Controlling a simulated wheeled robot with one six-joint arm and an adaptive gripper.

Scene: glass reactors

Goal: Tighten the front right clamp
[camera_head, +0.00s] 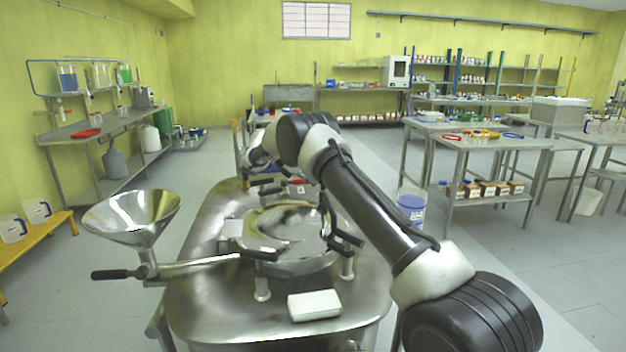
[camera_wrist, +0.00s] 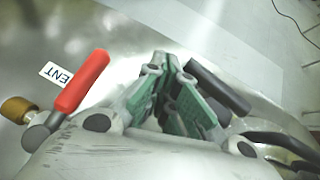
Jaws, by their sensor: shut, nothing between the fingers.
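The glass reactor's round metal lid (camera_head: 290,228) sits on the steel top, with black-handled clamps around its rim. The front right clamp (camera_head: 346,238) is at the lid's right edge, close beside my arm in the picture. Whether it is tight I cannot tell. My gripper is at the back of the vessel in the head view, mostly hidden by my wrist. In the wrist view my gripper (camera_wrist: 174,105) is shut and empty, its green-padded fingers together. A black handle (camera_wrist: 218,87) lies just right of and behind the fingers; I cannot tell whether they touch.
A red valve handle (camera_wrist: 82,82) and brass fitting (camera_wrist: 18,109) are left of the fingers. A steel funnel (camera_head: 132,215) and a long black-gripped lever (camera_head: 120,273) stand at the left. A white box (camera_head: 314,305) lies at the front. Tables stand at the right.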

